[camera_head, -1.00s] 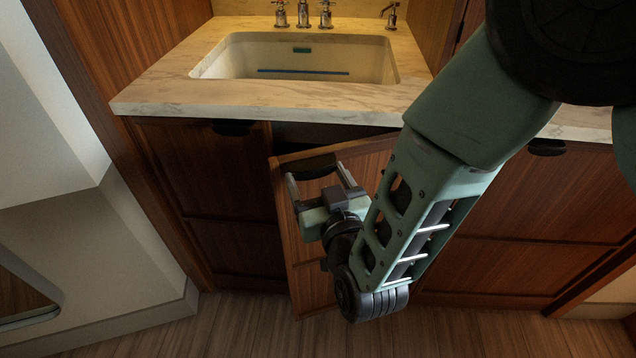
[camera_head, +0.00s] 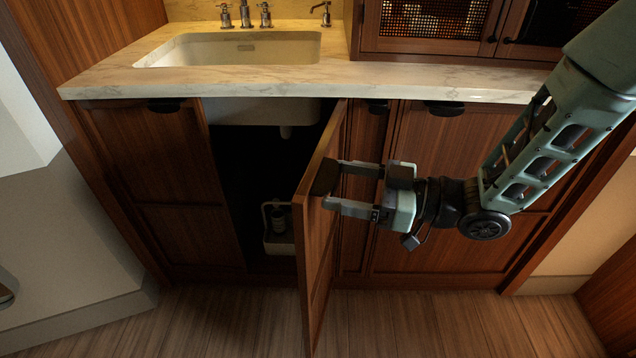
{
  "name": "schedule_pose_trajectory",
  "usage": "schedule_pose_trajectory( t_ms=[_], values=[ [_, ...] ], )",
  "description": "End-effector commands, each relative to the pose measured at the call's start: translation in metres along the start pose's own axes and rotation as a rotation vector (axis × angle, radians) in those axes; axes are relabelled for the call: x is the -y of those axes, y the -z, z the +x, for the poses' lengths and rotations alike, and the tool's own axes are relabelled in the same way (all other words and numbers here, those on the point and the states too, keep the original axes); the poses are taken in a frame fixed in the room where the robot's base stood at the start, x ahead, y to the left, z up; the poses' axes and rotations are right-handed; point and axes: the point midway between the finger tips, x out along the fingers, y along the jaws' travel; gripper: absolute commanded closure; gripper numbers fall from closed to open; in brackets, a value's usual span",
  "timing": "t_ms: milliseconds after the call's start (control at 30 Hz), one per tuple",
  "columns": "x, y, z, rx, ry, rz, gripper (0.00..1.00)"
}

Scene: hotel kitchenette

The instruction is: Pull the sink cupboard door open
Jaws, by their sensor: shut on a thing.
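The sink cupboard door (camera_head: 318,250) is a brown wooden panel. It stands wide open, swung out from its right side and seen nearly edge-on. Its dark handle (camera_head: 325,177) is on the outer face near the top. My gripper (camera_head: 333,186) reaches in from the right, with its two fingers around the handle, shut on it. The fingers partly cover the handle. The dark cupboard interior (camera_head: 245,170) shows left of the door, below the sink (camera_head: 235,52).
A light caddy (camera_head: 278,243) with a bottle stands inside the cupboard. A closed door (camera_head: 160,190) is on the left, and closed fronts (camera_head: 440,190) are on the right. The marble counter (camera_head: 400,80) overhangs. The wooden floor (camera_head: 220,320) in front is clear.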

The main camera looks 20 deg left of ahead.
Motion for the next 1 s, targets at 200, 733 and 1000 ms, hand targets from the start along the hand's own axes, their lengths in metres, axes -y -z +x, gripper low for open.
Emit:
schedule_pose_trajectory(
  t_ms=[200, 733, 1000],
  values=[
    [-0.013, 0.002, -0.042, -0.003, 0.148, -0.003, 0.69],
    [-0.028, 0.002, -0.08, -0.004, 0.309, -0.003, 0.8],
    [-0.028, 0.002, -0.081, -0.006, 0.312, -0.003, 0.79]
  ],
)
